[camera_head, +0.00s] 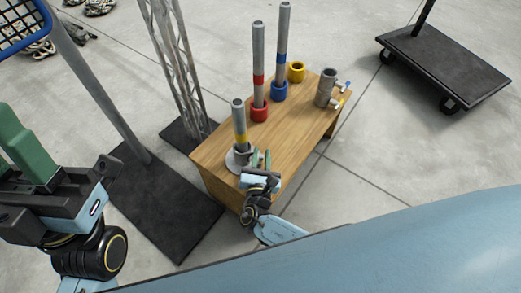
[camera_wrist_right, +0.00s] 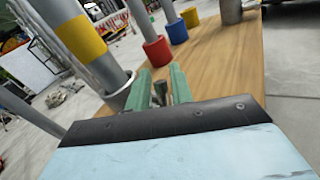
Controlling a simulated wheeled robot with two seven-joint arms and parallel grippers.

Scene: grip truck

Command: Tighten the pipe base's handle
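The grey pipe base (camera_head: 236,159) stands at the near left end of the wooden table, with a grey pipe with a yellow band (camera_head: 239,120) upright in it. In the right wrist view the yellow-banded pipe (camera_wrist_right: 65,28) is at the left. My right gripper (camera_head: 261,158) is beside the base. Its green fingers (camera_wrist_right: 160,88) are apart, with a small dark handle (camera_wrist_right: 158,92) between them; I cannot tell whether they touch it. My left gripper (camera_head: 22,145) is at the left edge, away from the table; its fingertips are not clearly seen.
The wooden table (camera_head: 285,135) also bears a red-based pipe (camera_head: 258,70), a blue-based pipe (camera_head: 282,55), a yellow ring (camera_head: 296,72) and a grey clamp base (camera_head: 326,88). A truss tower (camera_head: 178,70) stands close to the left. A black cart (camera_head: 445,65) is at upper right.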

